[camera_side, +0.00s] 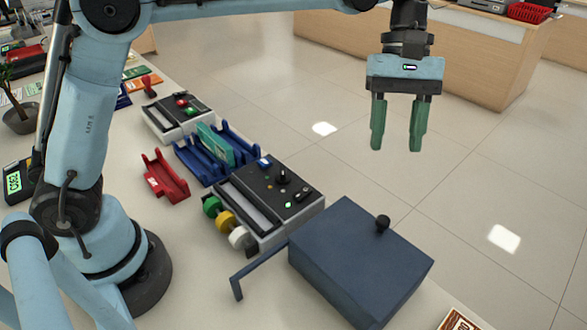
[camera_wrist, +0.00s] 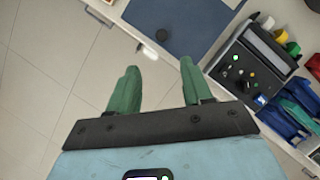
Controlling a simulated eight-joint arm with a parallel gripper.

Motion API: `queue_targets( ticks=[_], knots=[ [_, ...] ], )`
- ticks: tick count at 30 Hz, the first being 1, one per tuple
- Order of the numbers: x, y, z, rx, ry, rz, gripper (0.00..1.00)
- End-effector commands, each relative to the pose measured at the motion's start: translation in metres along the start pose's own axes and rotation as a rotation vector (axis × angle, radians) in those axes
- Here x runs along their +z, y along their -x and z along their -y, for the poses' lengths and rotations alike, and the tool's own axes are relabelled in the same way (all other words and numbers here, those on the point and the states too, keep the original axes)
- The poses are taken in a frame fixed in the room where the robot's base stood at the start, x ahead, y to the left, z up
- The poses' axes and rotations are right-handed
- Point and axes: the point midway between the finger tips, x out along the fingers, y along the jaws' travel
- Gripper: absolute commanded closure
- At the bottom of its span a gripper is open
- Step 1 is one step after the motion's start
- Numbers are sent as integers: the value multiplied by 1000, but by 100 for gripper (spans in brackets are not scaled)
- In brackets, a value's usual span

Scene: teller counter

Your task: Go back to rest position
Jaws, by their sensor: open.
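My gripper (camera_side: 398,125) hangs at the upper right in the side view, pointing down past the counter's far edge, over the tiled floor. Its two green fingers are apart with nothing between them. In the wrist view the green fingers (camera_wrist: 158,85) also stand apart and empty. My arm reaches across the top of the side view. The gripper is clear of every object on the counter.
A dark blue box (camera_side: 350,265) with a black knob stands at the counter's front right. Beside it are a grey device (camera_side: 262,200) with coloured knobs, a blue holder (camera_side: 195,165), a red holder (camera_side: 165,178) and a second device (camera_side: 172,118). A potted plant (camera_side: 22,115) stands left.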

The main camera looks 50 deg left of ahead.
Motion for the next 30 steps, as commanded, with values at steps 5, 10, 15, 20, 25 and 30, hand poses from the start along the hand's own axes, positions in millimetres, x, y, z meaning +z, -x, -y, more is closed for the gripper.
queue_targets(
  ticks=[5, 10, 15, 20, 25, 30],
  knots=[
    [0, 0, 0, 0, 0, 0, 50],
    [-1, 1, 1, 4, -4, -4, 50],
    [-9, 9, 18, 56, -62, -58, 50],
    [-23, 18, 50, 136, -181, -176, 50],
    [-38, 20, 90, 195, -319, -330, 50],
    [-52, 14, 131, 217, -458, -499, 50]
  ],
)
